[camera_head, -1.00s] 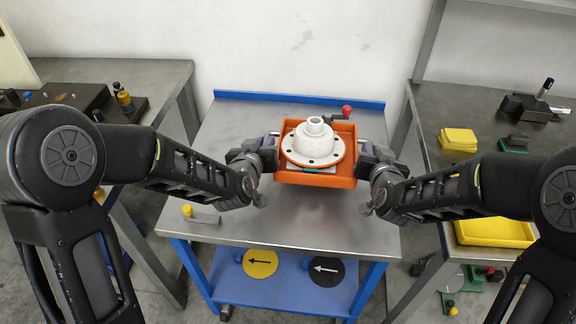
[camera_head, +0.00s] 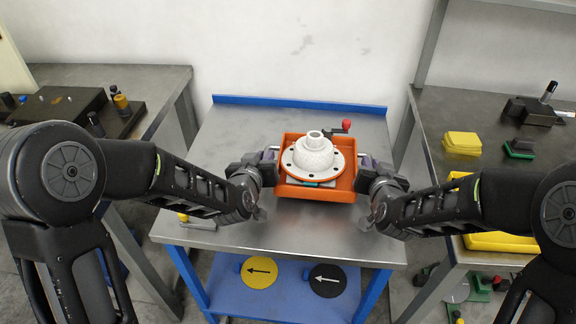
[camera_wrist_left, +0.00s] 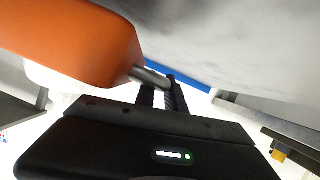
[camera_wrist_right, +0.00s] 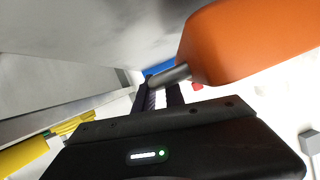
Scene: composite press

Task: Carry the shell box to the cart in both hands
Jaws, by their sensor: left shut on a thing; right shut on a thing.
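The shell box (camera_head: 318,192) is an orange open box with a white flanged, domed shell (camera_head: 314,152) in it. It is level over the middle of the cart's grey metal top (camera_head: 300,235); I cannot tell whether it touches the top. My left gripper (camera_head: 268,156) is shut on the handle at the box's left side; the handle bar shows in the left wrist view (camera_wrist_left: 150,77). My right gripper (camera_head: 366,162) is shut on the right handle, whose bar shows in the right wrist view (camera_wrist_right: 168,76). The fingertips are partly hidden in the head view.
The cart has a blue back rim (camera_head: 300,105) and a lower blue shelf with arrow discs. A red knob (camera_head: 346,125) shows behind the box. A small yellow-tipped handle (camera_head: 184,218) is at the cart's front left. Benches stand left (camera_head: 150,78) and right (camera_head: 440,110).

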